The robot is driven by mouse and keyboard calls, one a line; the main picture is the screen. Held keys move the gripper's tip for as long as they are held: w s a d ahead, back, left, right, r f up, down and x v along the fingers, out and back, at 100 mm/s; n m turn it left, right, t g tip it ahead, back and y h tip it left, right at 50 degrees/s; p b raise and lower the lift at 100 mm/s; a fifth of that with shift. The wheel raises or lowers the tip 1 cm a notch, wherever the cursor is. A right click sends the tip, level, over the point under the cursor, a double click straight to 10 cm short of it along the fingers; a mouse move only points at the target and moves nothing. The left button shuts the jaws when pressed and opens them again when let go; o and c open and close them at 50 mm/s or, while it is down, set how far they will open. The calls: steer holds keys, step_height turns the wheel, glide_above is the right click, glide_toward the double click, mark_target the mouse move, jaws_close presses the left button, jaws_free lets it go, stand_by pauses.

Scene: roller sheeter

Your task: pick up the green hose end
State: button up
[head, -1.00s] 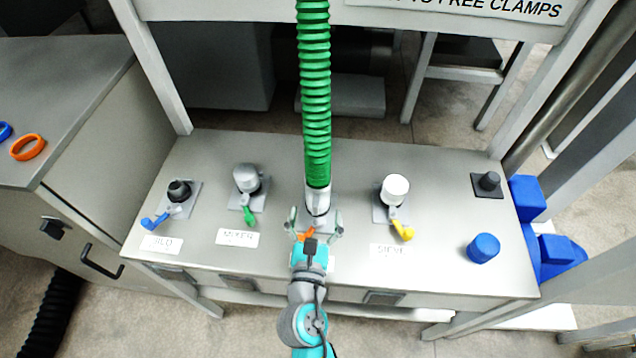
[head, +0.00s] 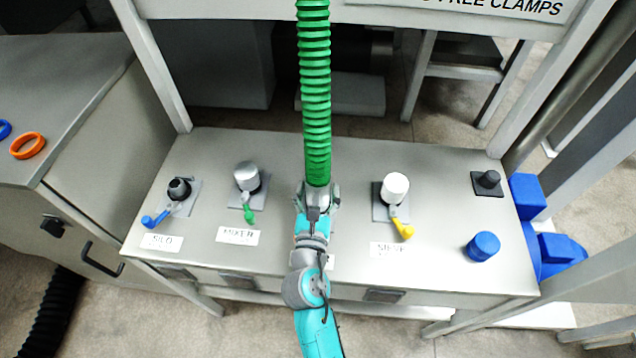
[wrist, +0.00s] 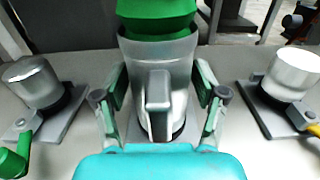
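The green ribbed hose (head: 315,100) hangs down from above to the middle of the grey bench. Its lower end is a grey metal cuff (wrist: 180,65), upright over the bench's middle port, with a grey lever-like part on its near face. My gripper (wrist: 160,95) is at the cuff, one finger on each side of it. The fingers look open, with narrow gaps between pads and cuff. In the head view my gripper (head: 318,198) hides most of the cuff and the port beneath it.
A silver-capped port (head: 247,178) with a green lever stands left, and a white-capped port (head: 395,188) with a yellow lever right. A black port (head: 179,189) with a blue lever is farther left. A blue cap (head: 483,247) lies at the right.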

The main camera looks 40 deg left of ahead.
mark_target(317, 170)
jaws_close()
steer(key=shift+r, duration=0.15)
step_height(317, 170, up, 10)
steer(key=shift+f, duration=0.1)
stand_by(0.3)
